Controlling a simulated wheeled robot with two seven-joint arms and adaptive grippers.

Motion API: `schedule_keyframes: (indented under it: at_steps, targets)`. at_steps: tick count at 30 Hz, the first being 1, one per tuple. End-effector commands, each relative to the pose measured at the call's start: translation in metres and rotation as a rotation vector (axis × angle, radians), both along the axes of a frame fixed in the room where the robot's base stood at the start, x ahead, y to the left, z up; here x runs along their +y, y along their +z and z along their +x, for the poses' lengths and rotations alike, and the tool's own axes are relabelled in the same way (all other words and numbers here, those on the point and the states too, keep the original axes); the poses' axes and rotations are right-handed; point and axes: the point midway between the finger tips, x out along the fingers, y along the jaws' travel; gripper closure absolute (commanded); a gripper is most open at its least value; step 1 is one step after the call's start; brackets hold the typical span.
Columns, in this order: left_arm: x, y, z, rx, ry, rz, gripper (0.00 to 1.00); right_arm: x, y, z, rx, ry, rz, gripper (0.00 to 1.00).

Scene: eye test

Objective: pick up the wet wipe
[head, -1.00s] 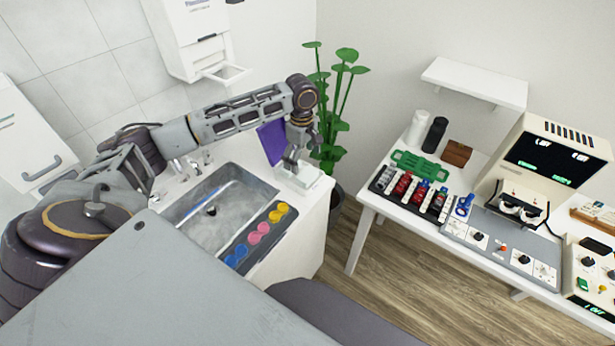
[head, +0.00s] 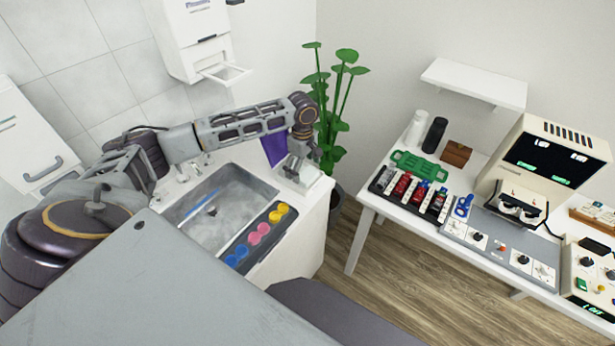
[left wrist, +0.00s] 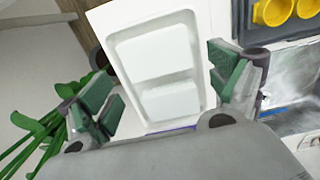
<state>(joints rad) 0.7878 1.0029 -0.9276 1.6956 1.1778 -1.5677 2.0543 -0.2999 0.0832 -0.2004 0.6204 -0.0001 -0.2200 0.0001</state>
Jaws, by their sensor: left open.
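The wet wipe seems to be one of two white folded pieces in a shallow white tray (left wrist: 204,62) in the left wrist view. One piece (left wrist: 152,62) is larger and the other piece (left wrist: 170,103) is smaller. I cannot tell which is meant. The tray (head: 314,184) sits at the sink counter's right corner in the head view, partly behind my gripper. My left gripper (head: 292,174) is open above the tray. Its green-padded fingers stand on both sides of the white pieces in the left wrist view (left wrist: 163,80), with nothing between them. My right gripper is not in view.
A purple item (head: 275,149) and a green plant (head: 335,110) stand behind the gripper. A white table (head: 375,207) with equipment stands right, across open floor.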

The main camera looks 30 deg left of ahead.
Motion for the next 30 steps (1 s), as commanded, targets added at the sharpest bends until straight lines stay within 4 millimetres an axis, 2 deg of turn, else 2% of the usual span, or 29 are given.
schedule_keyframes:
  at_steps: [6,20,28,30]
  targets:
    - [0.0,-0.015,-0.001,0.0,-0.001,0.001,0.09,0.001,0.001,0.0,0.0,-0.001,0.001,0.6]
    - [0.0,-0.015,-0.001,0.0,-0.001,0.0,0.09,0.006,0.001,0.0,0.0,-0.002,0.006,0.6]
    - [0.0,-0.015,-0.001,0.0,-0.001,0.0,0.44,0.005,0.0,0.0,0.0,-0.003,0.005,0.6]
    - [0.0,-0.015,-0.001,0.0,-0.001,0.0,0.44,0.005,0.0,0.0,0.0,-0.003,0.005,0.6]
